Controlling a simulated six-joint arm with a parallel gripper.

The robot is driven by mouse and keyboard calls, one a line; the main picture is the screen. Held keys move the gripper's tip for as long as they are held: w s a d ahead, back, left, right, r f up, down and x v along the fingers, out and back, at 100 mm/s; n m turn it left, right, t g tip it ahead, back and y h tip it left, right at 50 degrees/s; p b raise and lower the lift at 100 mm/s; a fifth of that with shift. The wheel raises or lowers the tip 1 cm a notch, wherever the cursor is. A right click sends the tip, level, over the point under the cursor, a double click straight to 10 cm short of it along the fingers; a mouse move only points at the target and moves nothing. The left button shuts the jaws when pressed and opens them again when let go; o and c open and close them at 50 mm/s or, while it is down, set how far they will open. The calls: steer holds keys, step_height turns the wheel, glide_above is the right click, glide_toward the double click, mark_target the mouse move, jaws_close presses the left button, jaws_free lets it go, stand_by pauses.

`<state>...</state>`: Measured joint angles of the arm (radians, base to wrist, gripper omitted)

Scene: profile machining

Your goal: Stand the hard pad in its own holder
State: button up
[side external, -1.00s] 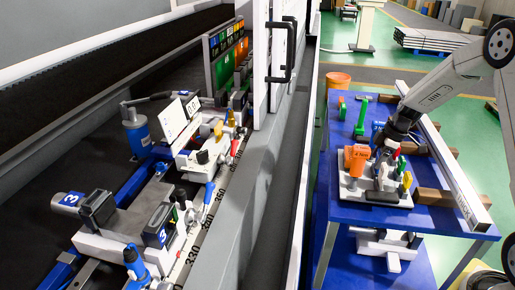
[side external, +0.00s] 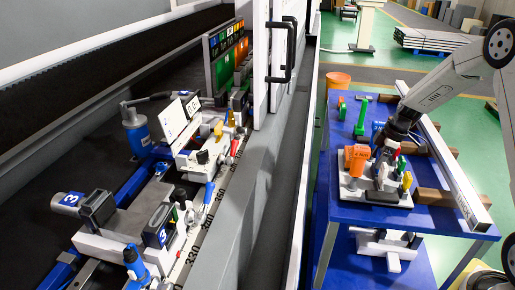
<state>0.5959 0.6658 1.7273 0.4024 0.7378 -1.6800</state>
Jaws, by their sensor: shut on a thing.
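My gripper (side external: 385,152) points down at the far side of a pale fixture plate (side external: 350,192) on the blue table. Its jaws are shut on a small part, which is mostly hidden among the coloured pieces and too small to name. The plate carries an orange block (side external: 357,157), a red piece (side external: 395,153), a green piece (side external: 401,164) and a yellow piece (side external: 407,180). I cannot tell for certain which piece is the hard pad or which seat is its holder.
The blue table (side external: 345,214) also bears green tools (side external: 361,115) at its back left and a long white profile (side external: 455,178) at its right. A machine bed with clamps (side external: 105,245) lies left, behind a grey rail (side external: 238,200).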

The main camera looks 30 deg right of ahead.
steer(key=o, duration=1.3)
steer(key=shift+o, duration=0.2)
steer(key=shift+r, duration=0.15)
steer(key=v, duration=0.7)
steer(key=shift+r, duration=0.3)
steer(key=shift+s, duration=0.1)
steer(key=a+r+m+t+h, duration=0.1)
steer(key=a, duration=0.3)
steer(key=s+a+r+m+t+h, duration=0.1)
steer(key=a+r+m, duration=0.1)
steer(key=a, duration=0.2)
steer(key=a+r+m+t+h, duration=0.1)
steer(key=a+m, duration=0.1)
steer(key=a, duration=0.2)
steer(key=shift+s+r, duration=0.25)
steer(key=shift+r, duration=0.1)
steer(key=s+a+f+m+g, duration=0.2)
steer(key=s+a+f+m, duration=0.2)
steer(key=s+a+f, duration=0.4)
steer(key=s+a, duration=0.3)
steer(key=a, duration=0.1)
steer(key=shift+s+a+g+y, duration=0.2)
steer(key=shift+a+g+y, duration=0.1)
steer(key=shift+y, duration=0.1)
